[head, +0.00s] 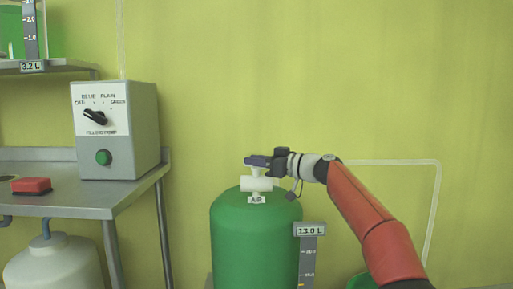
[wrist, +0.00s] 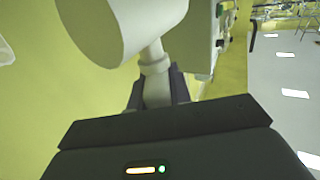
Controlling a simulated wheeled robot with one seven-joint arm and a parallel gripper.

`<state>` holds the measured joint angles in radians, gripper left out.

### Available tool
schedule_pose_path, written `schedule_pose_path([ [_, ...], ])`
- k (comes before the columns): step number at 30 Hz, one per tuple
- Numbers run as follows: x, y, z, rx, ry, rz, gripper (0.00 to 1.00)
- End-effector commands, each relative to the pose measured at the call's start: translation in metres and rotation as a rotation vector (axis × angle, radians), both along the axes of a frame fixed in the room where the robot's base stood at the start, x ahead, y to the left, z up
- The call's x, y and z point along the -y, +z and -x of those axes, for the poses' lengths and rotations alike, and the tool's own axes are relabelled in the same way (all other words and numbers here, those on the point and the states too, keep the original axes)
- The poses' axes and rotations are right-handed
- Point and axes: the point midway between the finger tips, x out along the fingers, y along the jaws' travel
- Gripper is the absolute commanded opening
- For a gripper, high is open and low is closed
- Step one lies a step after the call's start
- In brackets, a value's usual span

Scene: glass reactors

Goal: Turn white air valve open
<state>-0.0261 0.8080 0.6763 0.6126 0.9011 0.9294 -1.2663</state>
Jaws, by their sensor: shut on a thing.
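The white air valve (head: 257,184) sits on top of a green tank (head: 238,230), with an "AIR" label just below it. My gripper (head: 256,161) is at the top of the valve, reaching in from the right. In the wrist view, my gripper (wrist: 158,88) has its two dark fingers on either side of the white valve's narrow stem (wrist: 155,72), shut on it. A wider white part of the valve (wrist: 115,25) shows beyond the fingers. The fingers hide part of the valve's top in the head view.
A grey pump box (head: 115,130) with a dial and a green button stands on a metal table (head: 85,200) at left, beside a red block (head: 31,186). A level gauge marked 13.0 L (head: 309,230) stands right of the tank. A pale pipe (head: 435,200) runs along the wall.

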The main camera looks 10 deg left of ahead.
Motion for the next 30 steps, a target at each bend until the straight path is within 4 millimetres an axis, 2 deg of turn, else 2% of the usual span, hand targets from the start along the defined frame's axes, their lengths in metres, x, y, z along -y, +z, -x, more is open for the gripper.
schedule_pose_path([
  [1,0.0011,0.0090,-0.0023,-0.004,0.030,-0.001,0.00],
  [13,-0.0001,0.0049,-0.0013,-0.001,0.214,0.001,0.00],
  [30,-0.0009,-0.0001,-0.0002,0.001,0.261,0.001,0.00],
])
